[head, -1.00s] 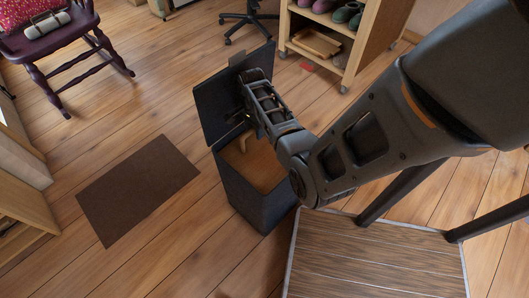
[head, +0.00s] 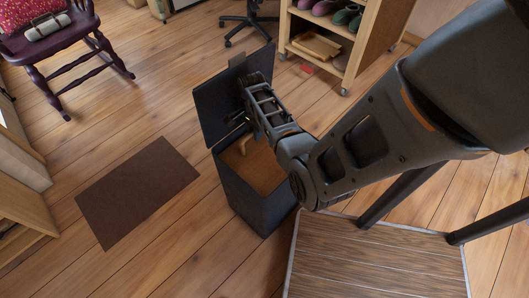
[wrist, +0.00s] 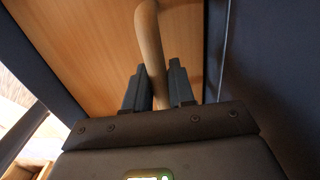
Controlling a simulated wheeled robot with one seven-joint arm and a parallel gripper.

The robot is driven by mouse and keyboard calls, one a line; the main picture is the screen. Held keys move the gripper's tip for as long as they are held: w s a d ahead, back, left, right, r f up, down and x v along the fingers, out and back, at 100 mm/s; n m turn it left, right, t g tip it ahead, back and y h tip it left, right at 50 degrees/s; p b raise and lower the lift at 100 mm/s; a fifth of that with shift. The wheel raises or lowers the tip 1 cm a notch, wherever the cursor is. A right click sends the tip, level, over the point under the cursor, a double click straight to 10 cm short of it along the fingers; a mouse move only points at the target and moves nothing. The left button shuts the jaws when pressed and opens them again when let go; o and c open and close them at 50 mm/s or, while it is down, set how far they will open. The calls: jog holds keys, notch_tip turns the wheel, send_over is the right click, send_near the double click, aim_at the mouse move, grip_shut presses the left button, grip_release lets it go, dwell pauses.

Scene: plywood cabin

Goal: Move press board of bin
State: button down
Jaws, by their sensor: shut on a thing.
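A dark, tall bin (head: 250,208) stands on the floor in the middle of the head view with its lid (head: 214,108) open, tipped up at the back. A wooden press board (head: 265,172) with a tan curved handle (head: 243,145) shows inside the bin; my arm hides part of it. In the wrist view the board (wrist: 100,45) lies behind the handle (wrist: 149,40). My gripper (wrist: 157,88) has its two dark fingers on either side of the handle, shut on it. In the head view my gripper (head: 246,118) is in front of the open lid.
A brown mat (head: 137,190) lies left of the bin. A wooden platform with a pale edge (head: 380,262) stands close on the bin's right. A shelf with shoes (head: 322,45) and an office chair (head: 247,22) are behind. A purple rocking chair (head: 60,50) is at the far left.

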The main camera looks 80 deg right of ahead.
aim_at(255, 144)
jog(key=shift+f+b, duration=3.8)
jog(key=shift+f, duration=1.85)
jog(key=c, duration=0.9)
grip_release()
jog(key=shift+o, duration=0.2)
jog(key=shift+r, duration=0.15)
notch_tip(255, 144, up, 7)
jog(key=p, duration=0.7)
